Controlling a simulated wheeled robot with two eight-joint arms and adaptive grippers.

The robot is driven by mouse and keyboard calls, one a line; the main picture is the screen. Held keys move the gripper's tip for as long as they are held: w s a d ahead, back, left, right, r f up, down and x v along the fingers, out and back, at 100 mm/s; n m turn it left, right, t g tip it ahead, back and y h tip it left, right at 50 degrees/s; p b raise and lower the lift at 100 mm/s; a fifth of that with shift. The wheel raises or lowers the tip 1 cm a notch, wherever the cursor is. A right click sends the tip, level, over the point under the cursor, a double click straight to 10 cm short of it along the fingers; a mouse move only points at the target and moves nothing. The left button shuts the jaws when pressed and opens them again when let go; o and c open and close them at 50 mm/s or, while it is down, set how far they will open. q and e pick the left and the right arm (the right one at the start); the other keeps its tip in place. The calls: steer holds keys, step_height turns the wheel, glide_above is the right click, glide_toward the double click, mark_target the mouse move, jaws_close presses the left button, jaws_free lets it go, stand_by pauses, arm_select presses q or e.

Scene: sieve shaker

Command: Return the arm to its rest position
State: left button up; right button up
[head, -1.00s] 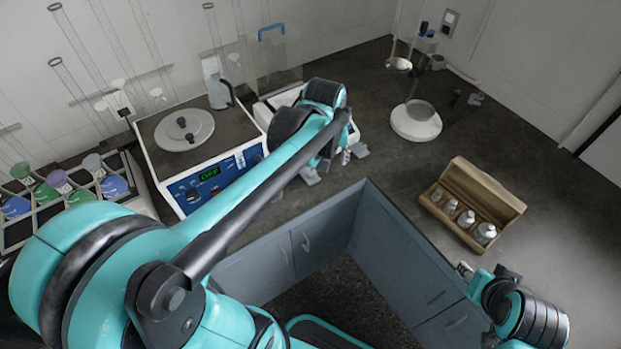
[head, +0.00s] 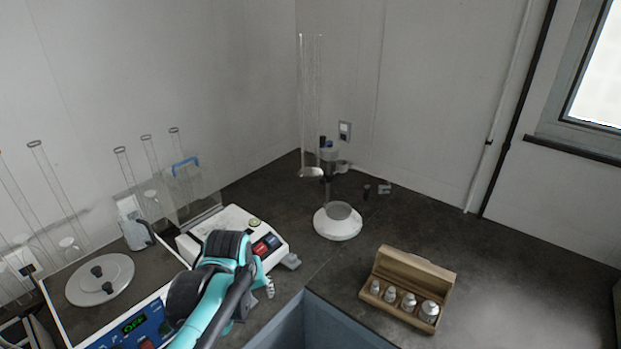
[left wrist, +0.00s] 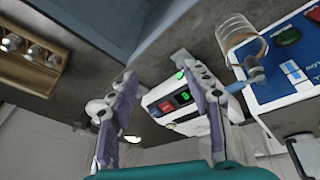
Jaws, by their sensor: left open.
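My left arm comes in from the bottom left of the head view, and its gripper (head: 281,275) is at the front right edge of a white balance (head: 230,222). The wrist hides part of that balance. In the left wrist view the two fingers of my left gripper (left wrist: 156,76) stand well apart with nothing between the tips. The balance (left wrist: 176,106), with a lit green display and a red panel, lies beyond the fingers. My right arm is not in view.
The shaker (head: 132,328) with a blue panel reading OFF is at lower left. A wooden box (head: 415,266) holds several metal weights at right. A white round-based device (head: 338,223) stands behind. A glass vessel (left wrist: 238,36) shows in the wrist view.

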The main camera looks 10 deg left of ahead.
arm_select(q)
steer(key=s+d+f+m+t, duration=0.1)
steer(key=s+d+m+t, duration=0.2)
steer(key=s, duration=0.7)
steer(key=shift+s+d+f+m, duration=0.15)
steer(key=shift+s+d+m, duration=0.1)
steer(key=shift+m, duration=0.95)
